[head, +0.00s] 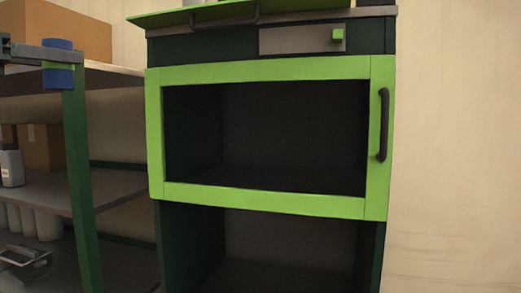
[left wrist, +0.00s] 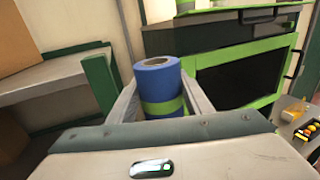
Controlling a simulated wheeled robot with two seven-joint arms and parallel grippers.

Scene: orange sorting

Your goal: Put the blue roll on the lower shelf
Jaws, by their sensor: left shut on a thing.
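The roll appears in front of a shelf rack with a green post (head: 76,165). The rack has an upper shelf (head: 112,72) and a lower shelf (head: 110,187). My right gripper is not in view.
Cardboard boxes (head: 40,147), a white container (head: 11,167) and several pale cylinders (head: 47,222) stand on the rack. A metal object (head: 25,257) lies at lower left. A dark cabinet with a green-framed door (head: 265,200) stands to the right. The lower shelf's right part is clear.

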